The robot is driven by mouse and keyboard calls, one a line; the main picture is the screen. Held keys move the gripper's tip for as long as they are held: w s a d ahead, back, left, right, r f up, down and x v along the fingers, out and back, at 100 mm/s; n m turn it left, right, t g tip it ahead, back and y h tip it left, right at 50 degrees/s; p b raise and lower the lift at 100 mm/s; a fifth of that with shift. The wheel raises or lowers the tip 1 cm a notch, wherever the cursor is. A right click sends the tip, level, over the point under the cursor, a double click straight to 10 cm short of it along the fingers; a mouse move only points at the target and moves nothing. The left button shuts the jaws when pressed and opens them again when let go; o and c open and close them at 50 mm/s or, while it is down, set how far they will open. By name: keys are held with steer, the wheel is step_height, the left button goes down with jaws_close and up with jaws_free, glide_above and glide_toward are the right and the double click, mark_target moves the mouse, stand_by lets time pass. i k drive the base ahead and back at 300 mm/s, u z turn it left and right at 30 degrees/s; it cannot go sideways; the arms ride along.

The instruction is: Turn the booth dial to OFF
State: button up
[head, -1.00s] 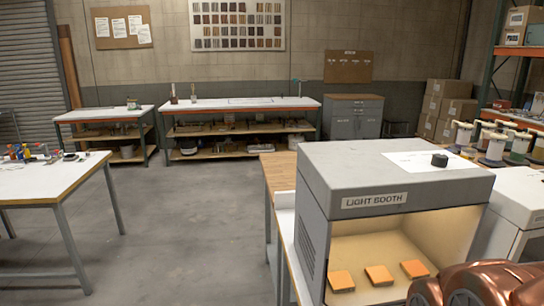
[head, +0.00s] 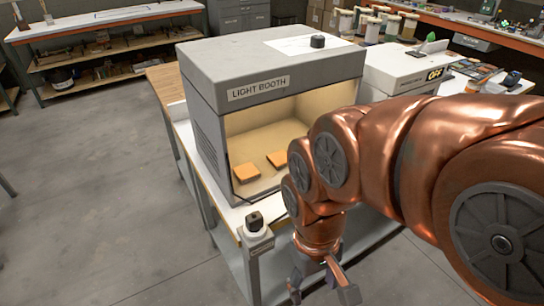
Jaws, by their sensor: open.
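The grey light booth (head: 215,75) stands on a bench, its lit front opening facing me. A black knob (head: 317,41) sits on its top, by a white sheet. A second black knob, with a white collar (head: 255,222), sits on a small grey box at the bench's front corner. I cannot tell which is the booth dial or read any setting on either. My gripper (head: 321,289) is open and empty, pointing down low in front of the bench. It is right of and below the corner knob, touching neither knob.
Orange blocks (head: 246,172) lie inside the booth; my copper arm hides part of the opening. The floor (head: 110,200) at left is clear.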

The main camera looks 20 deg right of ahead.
mark_target(316, 41)
steer(key=z, duration=0.7)
